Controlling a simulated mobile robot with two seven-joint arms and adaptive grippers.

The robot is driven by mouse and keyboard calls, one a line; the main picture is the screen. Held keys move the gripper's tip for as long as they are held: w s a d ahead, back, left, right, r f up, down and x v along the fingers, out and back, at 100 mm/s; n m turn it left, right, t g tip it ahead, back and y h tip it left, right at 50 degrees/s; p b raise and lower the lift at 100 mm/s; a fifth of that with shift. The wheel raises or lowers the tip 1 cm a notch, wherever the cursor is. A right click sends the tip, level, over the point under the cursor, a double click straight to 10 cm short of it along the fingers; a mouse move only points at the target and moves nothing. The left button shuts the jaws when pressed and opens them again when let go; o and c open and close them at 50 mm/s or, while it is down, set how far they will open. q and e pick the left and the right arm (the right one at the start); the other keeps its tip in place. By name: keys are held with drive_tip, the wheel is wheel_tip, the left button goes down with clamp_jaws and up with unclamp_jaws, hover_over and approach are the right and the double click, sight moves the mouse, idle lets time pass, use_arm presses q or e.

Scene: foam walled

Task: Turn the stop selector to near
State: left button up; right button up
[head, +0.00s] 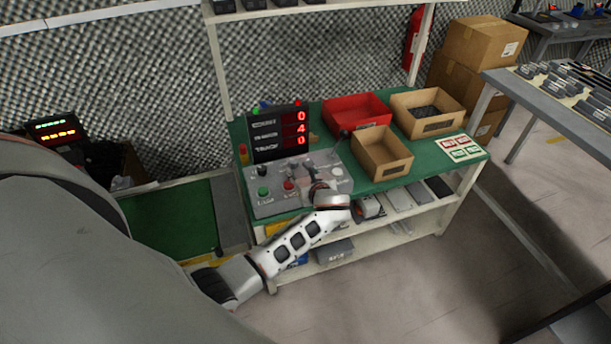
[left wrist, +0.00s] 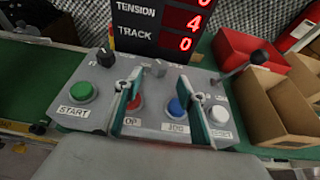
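A grey control panel (head: 265,208) lies on the green bench top. In the left wrist view the panel (left wrist: 75,140) carries a black knob (left wrist: 104,62) at its upper left and a smaller grey knob (left wrist: 158,68) at its upper middle. Their labels are too small or hidden to read, so I cannot tell which is the stop selector. My left gripper (left wrist: 160,80) is open and empty over the panel, its two fingers apart with the grey knob seen between their tips. In the head view the left gripper (head: 314,187) hides part of the panel. My right gripper is not in view.
Green start (left wrist: 81,90), red (left wrist: 135,103), blue (left wrist: 177,108) and white (left wrist: 219,114) buttons line the panel. A lever (left wrist: 243,66) rises at its right. A display (head: 280,133) stands behind. A red bin (head: 357,107) and cardboard trays (head: 382,155) stand right.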

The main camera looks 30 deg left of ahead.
use_arm(q)
drive_tip(key=v, duration=0.5)
idle(0.4)
drive_tip(key=s+a+f+n+g+h, duration=0.25)
drive_tip(key=s+n, duration=0.75)
drive_tip(key=s, duration=0.6)
drive_tip(key=s+r+n+h, duration=0.3)
drive_tip(key=s+r+n, duration=0.2)
drive_tip(key=s+n, duration=0.55)
drive_tip(key=d+f+n+t+h, duration=0.1)
drive_tip(key=d+f+t+h, duration=0.3)
drive_tip(key=d+f, duration=1)
drive_tip(key=d+h, duration=0.2)
drive_tip(key=h, duration=0.1)
drive_tip(key=shift+h, duration=0.35)
